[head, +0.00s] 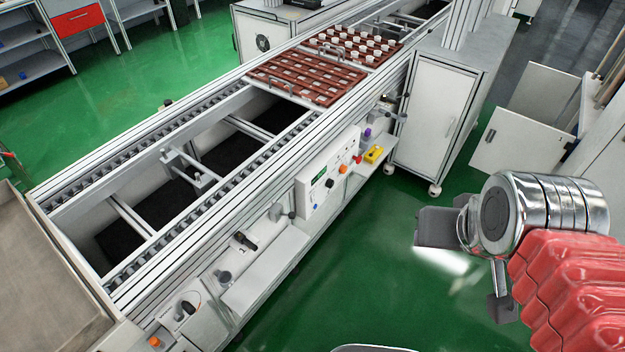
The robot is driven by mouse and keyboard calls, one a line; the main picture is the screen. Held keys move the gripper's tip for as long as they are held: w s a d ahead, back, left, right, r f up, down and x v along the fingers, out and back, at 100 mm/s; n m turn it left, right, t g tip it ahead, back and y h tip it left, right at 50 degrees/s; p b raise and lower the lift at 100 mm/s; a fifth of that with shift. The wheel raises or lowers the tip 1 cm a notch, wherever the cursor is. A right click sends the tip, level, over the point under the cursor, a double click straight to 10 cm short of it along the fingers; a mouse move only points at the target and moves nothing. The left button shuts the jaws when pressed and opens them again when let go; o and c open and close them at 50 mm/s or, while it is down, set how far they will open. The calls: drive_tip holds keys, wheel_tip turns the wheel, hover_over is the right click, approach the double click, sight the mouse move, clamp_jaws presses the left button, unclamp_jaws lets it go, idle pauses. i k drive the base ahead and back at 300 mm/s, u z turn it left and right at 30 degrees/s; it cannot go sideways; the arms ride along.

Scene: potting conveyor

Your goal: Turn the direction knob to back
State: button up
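A white control panel (306,196) stands on the near side of the conveyor. It carries a small black knob (329,183), a blue button (315,206), an orange button (342,169), a red button (357,159) and a green label. The black knob looks like the direction knob, but its pointing and lettering are too small to read. My gripper (466,268) is at the right, over the green floor, well apart from the panel. Its two dark fingers are spread, with nothing between them.
The conveyor (172,190) runs diagonally, with brown trays (300,93) at its far end; the farther one holds white pots. A yellow item (374,154) lies on a shelf beside the panel. A white cabinet (432,125) stands beyond. Floor before the panel is clear.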

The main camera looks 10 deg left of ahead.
sight(329, 182)
drive_tip(key=u, duration=0.4)
drive_tip(key=i, duration=0.5)
drive_tip(key=u, duration=0.65)
drive_tip(key=i, duration=0.5)
drive_tip(key=u, duration=0.35)
